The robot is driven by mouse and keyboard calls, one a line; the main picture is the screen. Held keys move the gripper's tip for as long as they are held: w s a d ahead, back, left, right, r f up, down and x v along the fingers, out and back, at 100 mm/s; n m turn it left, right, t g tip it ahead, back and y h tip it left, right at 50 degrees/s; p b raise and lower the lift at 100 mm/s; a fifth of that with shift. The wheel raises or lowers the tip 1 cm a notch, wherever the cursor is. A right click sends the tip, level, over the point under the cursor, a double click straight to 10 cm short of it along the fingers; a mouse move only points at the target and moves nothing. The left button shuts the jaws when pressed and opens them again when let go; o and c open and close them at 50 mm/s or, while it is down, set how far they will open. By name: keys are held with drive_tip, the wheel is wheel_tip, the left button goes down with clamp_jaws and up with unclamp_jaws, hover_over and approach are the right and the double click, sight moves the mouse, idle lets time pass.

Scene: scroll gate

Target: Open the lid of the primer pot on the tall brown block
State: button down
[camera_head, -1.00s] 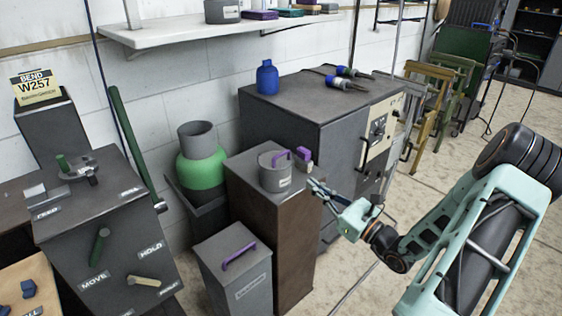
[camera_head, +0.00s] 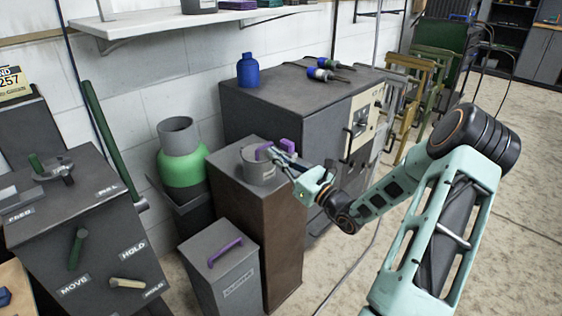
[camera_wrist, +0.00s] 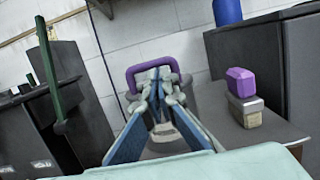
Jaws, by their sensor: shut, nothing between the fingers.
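The primer pot (camera_head: 258,172) is a grey cylinder with a purple handle on its lid. It stands on the tall brown block (camera_head: 284,240), and the lid looks closed. My gripper (camera_head: 274,154) is over the pot's right side, its fingertips close to the handle. In the wrist view my gripper (camera_wrist: 160,80) is shut and empty. The purple handle (camera_wrist: 131,74) shows as an upright loop just beyond and left of the tips. I cannot tell whether they touch it. The fingers hide much of the pot.
A small purple-topped piece (camera_wrist: 241,82) stands on the block right of the pot. A grey bin with a purple handle (camera_head: 225,252) stands low in front. A green-banded cylinder (camera_head: 181,170) is left, a dark cabinet (camera_head: 285,110) behind. A labelled grey box (camera_head: 85,235) stands far left.

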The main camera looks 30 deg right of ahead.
drive_tip(key=shift+r+p, duration=0.15)
drive_tip(key=shift+p, duration=0.15)
drive_tip(key=shift+r+p, duration=0.2)
drive_tip(key=shift+p, duration=0.45)
